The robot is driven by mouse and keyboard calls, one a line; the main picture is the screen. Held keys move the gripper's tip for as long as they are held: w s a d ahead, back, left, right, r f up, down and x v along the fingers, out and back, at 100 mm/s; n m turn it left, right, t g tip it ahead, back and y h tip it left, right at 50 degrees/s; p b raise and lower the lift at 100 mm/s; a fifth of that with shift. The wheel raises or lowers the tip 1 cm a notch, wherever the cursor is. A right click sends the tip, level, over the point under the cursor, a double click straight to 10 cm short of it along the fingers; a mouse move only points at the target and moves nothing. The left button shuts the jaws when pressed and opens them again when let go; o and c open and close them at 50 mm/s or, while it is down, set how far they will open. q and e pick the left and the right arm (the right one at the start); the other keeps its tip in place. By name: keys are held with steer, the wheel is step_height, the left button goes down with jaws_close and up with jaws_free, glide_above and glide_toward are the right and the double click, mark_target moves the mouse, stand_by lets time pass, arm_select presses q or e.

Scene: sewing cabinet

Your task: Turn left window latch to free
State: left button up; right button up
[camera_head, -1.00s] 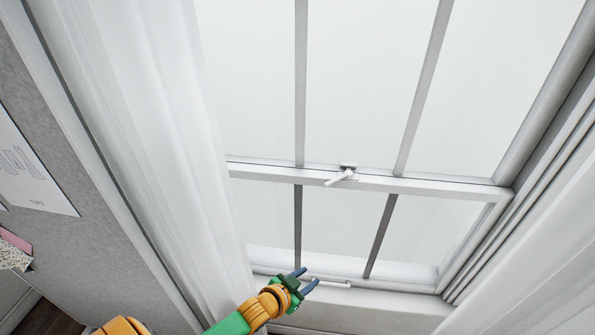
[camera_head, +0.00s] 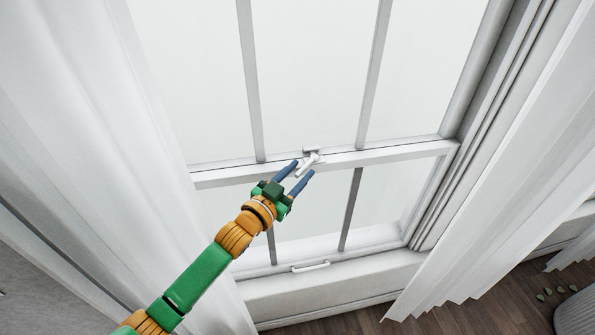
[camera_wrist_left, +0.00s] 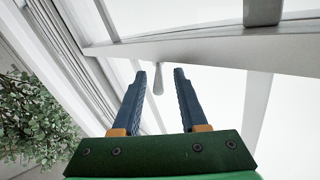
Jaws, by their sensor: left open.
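The white window latch (camera_head: 313,157) sits on the middle rail (camera_head: 375,154) of the sash window. Its handle slants down and to the left in the head view. My left gripper (camera_head: 304,168) is open, with its two blue fingertips at the handle. In the left wrist view, the handle (camera_wrist_left: 157,79) shows in the gap between the open fingertips (camera_wrist_left: 160,72). I cannot tell whether either finger touches it. My right gripper is not in view.
White curtains hang left (camera_head: 95,130) and right (camera_head: 490,180) of the window. A small white pull handle (camera_head: 311,267) is on the lower sash rail. A leafy green plant (camera_wrist_left: 35,120) shows at the left of the wrist view. The glass around the latch is clear.

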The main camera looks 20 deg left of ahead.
arm_select(q)
steer(key=shift+d, duration=0.15)
steer(key=shift+c, duration=0.7)
jaws_close()
stand_by(0.6)
